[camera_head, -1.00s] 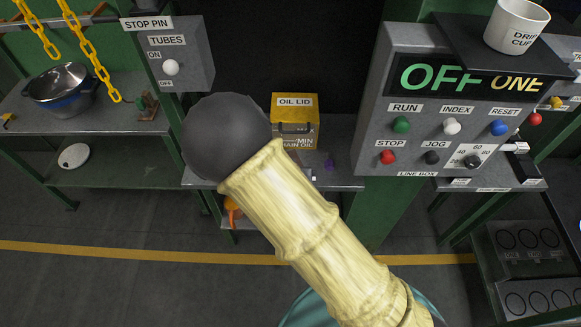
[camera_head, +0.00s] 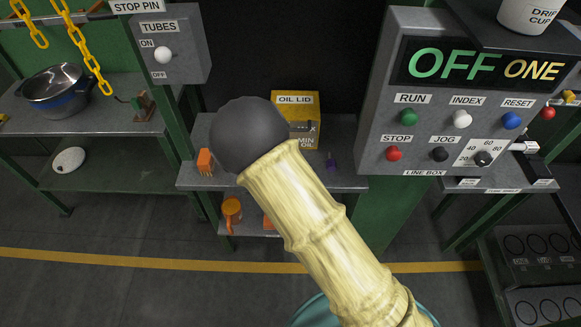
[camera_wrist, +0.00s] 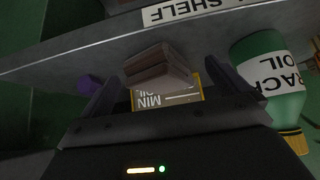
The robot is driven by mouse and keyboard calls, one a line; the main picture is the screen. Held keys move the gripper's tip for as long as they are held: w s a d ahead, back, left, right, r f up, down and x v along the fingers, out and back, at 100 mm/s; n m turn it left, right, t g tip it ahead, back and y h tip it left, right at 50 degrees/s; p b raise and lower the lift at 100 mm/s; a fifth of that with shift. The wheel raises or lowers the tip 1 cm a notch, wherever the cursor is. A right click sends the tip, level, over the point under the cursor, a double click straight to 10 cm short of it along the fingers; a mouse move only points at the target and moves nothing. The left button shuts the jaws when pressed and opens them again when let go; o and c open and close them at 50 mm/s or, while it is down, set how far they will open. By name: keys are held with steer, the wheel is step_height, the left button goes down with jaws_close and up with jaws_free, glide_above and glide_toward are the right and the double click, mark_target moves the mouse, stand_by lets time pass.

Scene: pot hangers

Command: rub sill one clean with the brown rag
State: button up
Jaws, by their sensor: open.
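A folded brown cloth (camera_wrist: 158,62), which looks like the brown rag, shows in the wrist view in front of the yellow oil box. My gripper (camera_wrist: 162,74) is open, with one finger on each side of the cloth. I cannot tell whether the fingers touch it. In the head view my arm hides the gripper and the cloth. I see nothing that I can make out as sill one.
The oil box (camera_head: 310,132) stands on the middle shelf (camera_head: 345,178), with a small purple thing (camera_head: 331,162) to its right. An orange brush (camera_head: 204,161) is left of my arm. A green bottle (camera_wrist: 270,85) stands close to my right finger. The control box (camera_head: 375,125) is at right.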

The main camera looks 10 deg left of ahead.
steer(key=c, duration=1.3)
steer(key=shift+r+p, duration=1.65)
steer(key=shift+r, duration=0.9)
steer(key=shift+s+d+r+p, duration=0.25)
steer(key=shift+s+d+r, duration=0.25)
steer(key=shift+s, duration=1.45)
steer(key=shift+s+d+r+p, duration=0.3)
steer(key=shift+s+d+r, duration=0.15)
steer(key=shift+s, duration=1.5)
steer(key=shift+s+d+r+p, duration=0.25)
steer(key=shift+s+d+r, duration=0.25)
steer(key=shift+s, duration=1.45)
